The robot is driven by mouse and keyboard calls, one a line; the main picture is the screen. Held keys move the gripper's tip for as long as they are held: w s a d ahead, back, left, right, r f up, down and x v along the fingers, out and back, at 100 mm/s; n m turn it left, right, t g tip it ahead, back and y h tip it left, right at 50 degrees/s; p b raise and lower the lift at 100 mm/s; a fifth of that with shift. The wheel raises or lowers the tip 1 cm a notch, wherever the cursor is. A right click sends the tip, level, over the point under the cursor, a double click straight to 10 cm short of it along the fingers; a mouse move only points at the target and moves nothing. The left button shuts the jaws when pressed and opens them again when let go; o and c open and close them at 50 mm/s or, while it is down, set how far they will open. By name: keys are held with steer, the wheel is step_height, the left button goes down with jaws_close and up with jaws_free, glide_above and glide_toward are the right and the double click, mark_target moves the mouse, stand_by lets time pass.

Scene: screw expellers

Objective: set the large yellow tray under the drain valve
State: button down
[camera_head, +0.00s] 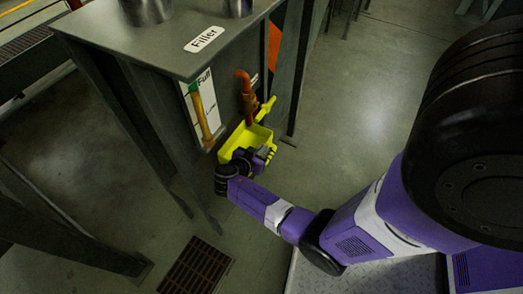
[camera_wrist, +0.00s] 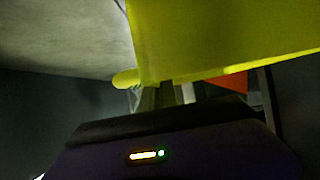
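The large yellow tray (camera_head: 238,140) is beside the machine's side, just below the drain valve (camera_head: 250,106), an orange-brown bent pipe with a yellow handle. No support under the tray shows. My gripper (camera_head: 258,157) is at the tray's near side and appears shut on it. In the wrist view the tray (camera_wrist: 225,40) fills the top, and my fingers (camera_wrist: 167,95) meet its lower edge. The exact contact is dark and partly hidden. Whether the pipe touches the tray cannot be told.
The grey machine (camera_head: 150,45) carries a "Filler" label and a gauge tube (camera_head: 200,112) marked "Full" left of the tray. Its legs stand close by. A floor grate (camera_head: 195,268) lies below. The floor to the right (camera_head: 340,120) is clear.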

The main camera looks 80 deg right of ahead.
steer(key=c, duration=1.6)
jaws_free()
steer(key=shift+c, duration=0.2)
steer(key=p+v, duration=0.2)
steer(key=v, duration=1)
steer(key=shift+a, duration=0.1)
